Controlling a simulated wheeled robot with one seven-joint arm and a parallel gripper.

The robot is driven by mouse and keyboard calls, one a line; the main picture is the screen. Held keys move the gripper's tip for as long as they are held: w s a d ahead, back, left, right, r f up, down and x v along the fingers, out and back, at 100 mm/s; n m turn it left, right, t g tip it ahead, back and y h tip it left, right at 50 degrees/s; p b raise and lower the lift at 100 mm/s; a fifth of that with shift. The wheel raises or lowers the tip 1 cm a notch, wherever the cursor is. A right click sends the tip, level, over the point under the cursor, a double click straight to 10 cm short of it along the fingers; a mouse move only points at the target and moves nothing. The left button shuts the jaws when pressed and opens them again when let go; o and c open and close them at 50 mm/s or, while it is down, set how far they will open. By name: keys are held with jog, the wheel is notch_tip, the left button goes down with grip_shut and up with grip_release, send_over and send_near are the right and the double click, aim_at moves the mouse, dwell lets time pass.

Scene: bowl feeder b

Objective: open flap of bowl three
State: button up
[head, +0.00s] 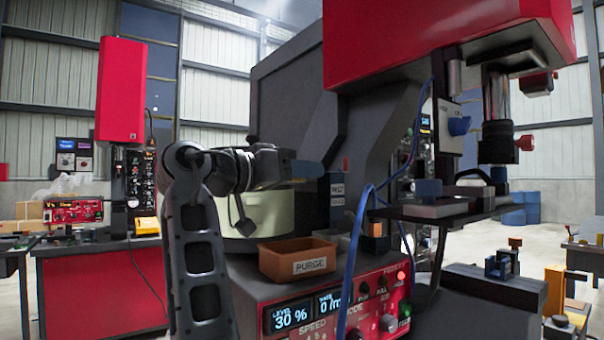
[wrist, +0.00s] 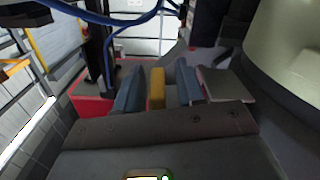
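The cream bowl (head: 262,213) stands behind the red control panel in the head view, partly hidden by my arm. Its pale curved wall fills the upper right of the wrist view (wrist: 286,50). My gripper (head: 308,172) reaches rightward over the bowl's front rim. In the wrist view its two blue-grey fingers (wrist: 158,88) stand apart. A yellow piece (wrist: 157,90) shows between them, with gaps on both sides; I cannot tell its depth. A grey plate (wrist: 226,86) lies right of the fingers, beside the bowl. I cannot tell which part is the flap.
An orange bin marked PURGE (head: 298,261) sits in front of the bowl, on the red-panelled cabinet (head: 345,308). A blue cable (head: 359,235) hangs close right of my gripper. A large red-and-grey machine (head: 430,45) overhangs at the right.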

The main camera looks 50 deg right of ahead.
jog(key=v, duration=0.7)
jog(key=shift+a+b, duration=0.3)
jog(key=shift+a, duration=0.1)
jog(key=shift+w, duration=0.1)
jog(key=p+v, duration=0.2)
jog(key=v, duration=1.1)
jog(key=shift+a, duration=0.4)
dwell(0.7)
jog(key=shift+w+r, duration=0.1)
jog(key=shift+w, duration=0.05)
dwell(0.5)
